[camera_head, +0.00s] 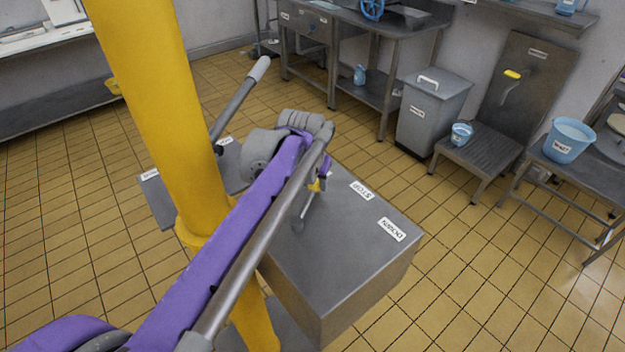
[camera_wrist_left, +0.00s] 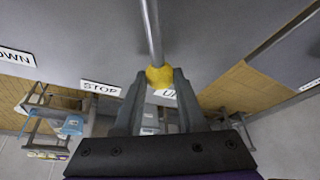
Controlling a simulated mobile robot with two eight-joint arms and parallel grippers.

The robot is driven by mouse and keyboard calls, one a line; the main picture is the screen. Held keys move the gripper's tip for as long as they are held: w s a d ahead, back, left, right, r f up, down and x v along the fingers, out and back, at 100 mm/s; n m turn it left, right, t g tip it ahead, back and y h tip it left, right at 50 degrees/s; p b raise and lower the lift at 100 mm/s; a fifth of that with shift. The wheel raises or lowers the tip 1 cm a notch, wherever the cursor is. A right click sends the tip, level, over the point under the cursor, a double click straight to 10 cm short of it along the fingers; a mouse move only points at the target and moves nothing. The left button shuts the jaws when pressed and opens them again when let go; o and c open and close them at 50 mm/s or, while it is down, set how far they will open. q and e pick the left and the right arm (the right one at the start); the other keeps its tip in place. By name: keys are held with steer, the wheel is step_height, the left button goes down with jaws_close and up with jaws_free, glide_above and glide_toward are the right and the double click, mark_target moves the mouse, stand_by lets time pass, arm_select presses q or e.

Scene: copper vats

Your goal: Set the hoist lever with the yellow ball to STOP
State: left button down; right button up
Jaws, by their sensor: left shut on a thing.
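The hoist lever (camera_head: 305,208) is a thin grey rod with a yellow ball (camera_head: 316,187), standing on the grey metal box (camera_head: 330,250). My left gripper (camera_head: 321,181) is shut on the yellow ball. In the left wrist view the ball (camera_wrist_left: 159,76) sits between the two fingertips, in front of the partly covered UP label (camera_wrist_left: 172,94). My left arm hides part of the box top. My right gripper is not in view.
Another lever with a pale grip (camera_head: 259,68) stands left of the box, partly behind a yellow post (camera_head: 160,110). A grey bin (camera_head: 432,105), a low stool (camera_head: 478,150) and a blue bucket (camera_head: 568,142) stand at the right. Tiled floor around the box's right side is clear.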

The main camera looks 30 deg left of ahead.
arm_select(q)
steer(key=d+m+h+p, duration=0.1)
steer(key=d+m, duration=0.2)
steer(key=shift+d+r, duration=0.1)
steer(key=shift+d, duration=0.2)
steer(key=shift+s+d+m+h+p, duration=0.2)
steer(key=shift+d+m+h+p, duration=0.2)
steer(key=shift+d+m, duration=0.4)
steer(key=shift+s+d+m+h+p, duration=0.25)
steer(key=shift+d+m+h, duration=0.25)
steer(key=shift+m, duration=0.4)
steer(key=shift+d, duration=0.1)
steer(key=c, duration=0.5)
jaws_free()
steer(key=v, duration=1)
steer(key=shift+r+p, duration=0.3)
steer(key=shift+p, duration=0.1)
